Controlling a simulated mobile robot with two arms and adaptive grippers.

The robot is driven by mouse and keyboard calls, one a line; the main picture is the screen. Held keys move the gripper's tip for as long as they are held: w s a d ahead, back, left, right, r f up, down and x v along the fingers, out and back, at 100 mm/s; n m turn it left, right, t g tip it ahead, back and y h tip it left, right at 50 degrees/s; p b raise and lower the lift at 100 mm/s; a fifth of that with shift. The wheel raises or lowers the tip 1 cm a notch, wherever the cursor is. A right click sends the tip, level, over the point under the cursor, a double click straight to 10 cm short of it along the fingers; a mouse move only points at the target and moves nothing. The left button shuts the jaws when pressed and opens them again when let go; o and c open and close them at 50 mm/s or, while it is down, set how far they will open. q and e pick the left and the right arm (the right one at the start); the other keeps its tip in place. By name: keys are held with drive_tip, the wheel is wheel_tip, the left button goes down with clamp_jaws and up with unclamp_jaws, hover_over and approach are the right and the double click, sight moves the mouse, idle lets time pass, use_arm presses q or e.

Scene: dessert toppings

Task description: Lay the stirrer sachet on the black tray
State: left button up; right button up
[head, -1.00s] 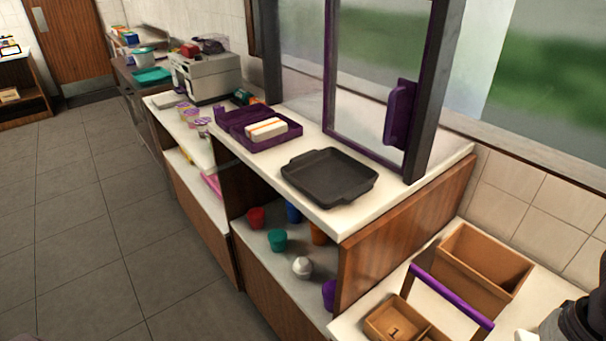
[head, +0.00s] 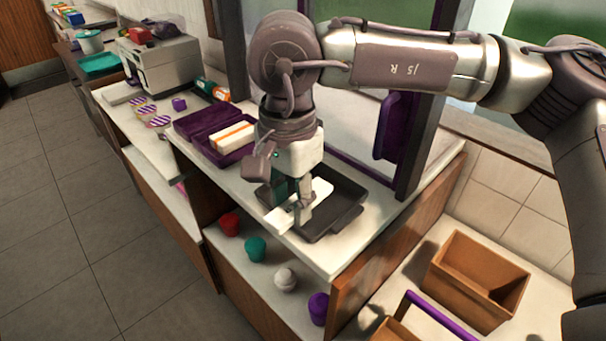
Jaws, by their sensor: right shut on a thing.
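The black tray (head: 347,207) lies on the white counter, partly hidden behind my right gripper. My right gripper (head: 292,208) points down at the tray's left part and is shut on the white stirrer sachet (head: 279,219). The sachet lies flat across the fingers. Its near end reaches past the tray's front-left edge and its other end is over the tray. I cannot tell whether it touches the tray. My left gripper is out of view.
A purple box (head: 191,124) with a white and orange block (head: 232,137) stands left of the tray. A dark window post (head: 430,100) rises behind. Colored cups, such as the teal one (head: 255,249), sit on the shelf below. A brown bin (head: 476,279) is at the right.

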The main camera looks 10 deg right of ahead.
drive_tip(key=shift+w+a+r+m, duration=0.15)
drive_tip(key=shift+w+r+m, duration=0.15)
drive_tip(key=shift+w+r, duration=0.05)
drive_tip(key=w+d+f+p, duration=0.1)
drive_tip(key=w, duration=0.1)
drive_tip(key=w+d+f+p, duration=0.2)
drive_tip(key=w, duration=0.1)
drive_tip(key=w+d+f+p, duration=0.1)
drive_tip(key=w+d+f, duration=0.1)
drive_tip(key=w, duration=0.1)
drive_tip(key=shift+f+p, duration=0.25)
drive_tip(key=shift+p, duration=0.05)
drive_tip(key=shift+w+d+f, duration=0.25)
drive_tip(key=shift+w+f, duration=0.3)
drive_tip(key=shift+w, duration=0.15)
wheel_tip(320, 180, down, 3)
drive_tip(key=shift+s+p, duration=0.1)
drive_tip(key=shift+p, duration=1)
drive_tip(key=shift+f, duration=0.65)
drive_tip(key=o, duration=0.3)
drive_tip(key=shift+f, duration=0.1)
drive_tip(key=o, duration=0.5)
drive_tip(key=shift+c, duration=0.2)
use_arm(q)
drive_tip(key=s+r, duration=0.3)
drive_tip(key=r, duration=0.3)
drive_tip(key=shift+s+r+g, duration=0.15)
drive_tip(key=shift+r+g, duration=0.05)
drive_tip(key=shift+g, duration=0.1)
